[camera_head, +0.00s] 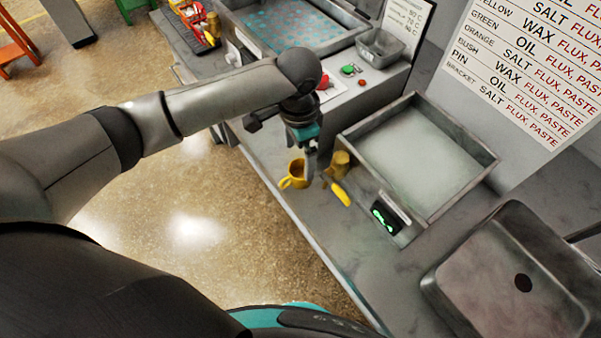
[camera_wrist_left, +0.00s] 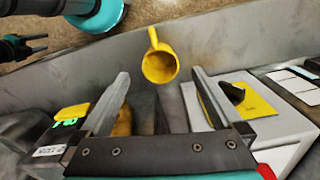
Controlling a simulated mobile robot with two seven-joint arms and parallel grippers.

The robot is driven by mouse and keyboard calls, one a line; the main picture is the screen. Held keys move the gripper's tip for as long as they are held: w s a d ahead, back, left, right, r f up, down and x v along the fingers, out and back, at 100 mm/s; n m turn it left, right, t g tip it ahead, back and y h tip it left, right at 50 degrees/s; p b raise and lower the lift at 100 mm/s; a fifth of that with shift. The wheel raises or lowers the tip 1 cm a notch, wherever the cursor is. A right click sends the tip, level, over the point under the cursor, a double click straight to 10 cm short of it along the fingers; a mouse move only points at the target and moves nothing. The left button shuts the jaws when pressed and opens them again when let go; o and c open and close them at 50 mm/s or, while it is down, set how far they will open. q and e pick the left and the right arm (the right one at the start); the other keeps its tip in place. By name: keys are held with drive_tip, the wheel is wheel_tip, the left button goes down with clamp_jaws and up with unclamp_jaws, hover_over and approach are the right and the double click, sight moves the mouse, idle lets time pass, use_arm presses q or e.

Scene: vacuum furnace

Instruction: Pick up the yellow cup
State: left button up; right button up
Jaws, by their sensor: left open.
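The yellow cup (camera_head: 293,175) stands on the front part of the grey bench in the head view. In the left wrist view the yellow cup (camera_wrist_left: 160,66) shows its round open mouth, with its handle toward the top. My left gripper (camera_head: 317,170) points down just right of the cup in the head view. In the left wrist view my left gripper (camera_wrist_left: 161,74) is open, with the cup seen between its two fingertips. Its fingers do not close on anything. A small dark gripper shape with teal at the upper left of the wrist view looks like my right gripper (camera_wrist_left: 35,44).
A brass-coloured cylinder (camera_head: 340,163) and a yellow piece (camera_head: 341,194) are close to the gripper's right. A shallow tray (camera_head: 492,172), a small green-lit display (camera_head: 384,218) and a sink (camera_head: 455,276) lie further right. The bench's front edge is near the cup.

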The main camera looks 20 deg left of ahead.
sight(300, 168)
use_arm(q)
drive_tip(key=shift+f, duration=0.6)
wheel_tip(300, 168, down, 5)
drive_tip(key=shift+w+d+f+b, duration=0.1)
drive_tip(key=shift+d+b, duration=0.05)
drive_tip(key=shift+b, duration=0.25)
use_arm(e)
drive_tip(key=shift+w+f, duration=0.45)
drive_tip(key=shift+w, duration=0.1)
use_arm(q)
drive_tip(key=c, duration=1.4)
use_arm(e)
drive_tip(key=shift+s, duration=0.1)
use_arm(q)
drive_tip(key=shift+r, duration=0.25)
wheel_tip(300, 168, up, 20)
drive_tip(key=p, duration=0.3)
drive_tip(key=s+a+f+n+b, duration=0.4)
drive_tip(key=f+n+b, duration=0.3)
drive_tip(key=b, duration=0.6)
drive_tip(key=shift+s+f+n, duration=0.25)
drive_tip(key=shift+s+n, duration=0.45)
drive_tip(key=shift+n, duration=0.5)
use_arm(e)
wheel_tip(300, 168, down, 10)
